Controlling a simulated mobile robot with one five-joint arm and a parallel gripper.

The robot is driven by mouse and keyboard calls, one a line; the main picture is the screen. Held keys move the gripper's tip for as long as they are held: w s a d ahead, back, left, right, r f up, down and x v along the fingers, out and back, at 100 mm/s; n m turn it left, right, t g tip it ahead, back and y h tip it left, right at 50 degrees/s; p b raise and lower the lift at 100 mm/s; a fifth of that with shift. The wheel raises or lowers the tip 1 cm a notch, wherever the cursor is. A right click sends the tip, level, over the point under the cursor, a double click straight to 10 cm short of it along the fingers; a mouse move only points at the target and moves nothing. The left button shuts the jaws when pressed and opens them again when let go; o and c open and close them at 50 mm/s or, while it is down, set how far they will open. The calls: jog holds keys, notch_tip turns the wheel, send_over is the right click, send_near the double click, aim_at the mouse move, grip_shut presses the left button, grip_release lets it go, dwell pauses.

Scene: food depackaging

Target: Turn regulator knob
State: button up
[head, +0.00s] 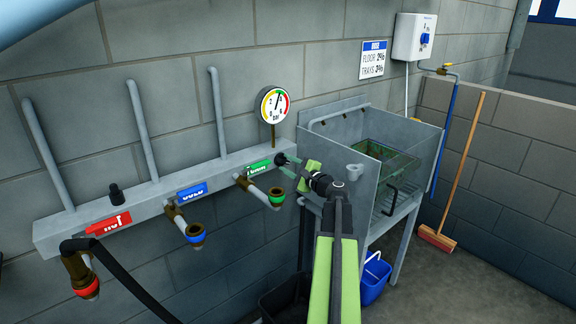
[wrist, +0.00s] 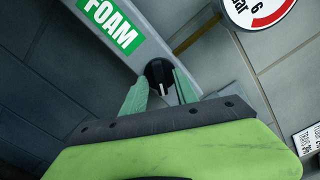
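The regulator knob (wrist: 159,74) is black with a white pointer line. It sits on the right end of the grey manifold (wrist: 150,28), beside the green FOAM label (wrist: 112,24). In the head view the knob (head: 280,160) shows just past my fingertips. My gripper (wrist: 162,84) is in front of the knob, its two green fingers apart, one at each side of it. I cannot tell whether the fingertips touch it. In the head view my gripper (head: 291,164) reaches to the manifold's right end. The round pressure gauge (head: 273,105) stands above the manifold.
Red HOT (head: 109,224) and blue (head: 192,190) labels mark other outlets on the manifold. A black hose (head: 127,277) hangs at the left. A metal sink (head: 412,160) stands close at the right, with a blue bucket (head: 374,281) below.

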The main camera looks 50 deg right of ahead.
jog(key=s+a, duration=0.2)
jog(key=s, duration=1.5)
jog(key=shift+s, duration=0.15)
jog(key=shift+f, duration=0.1)
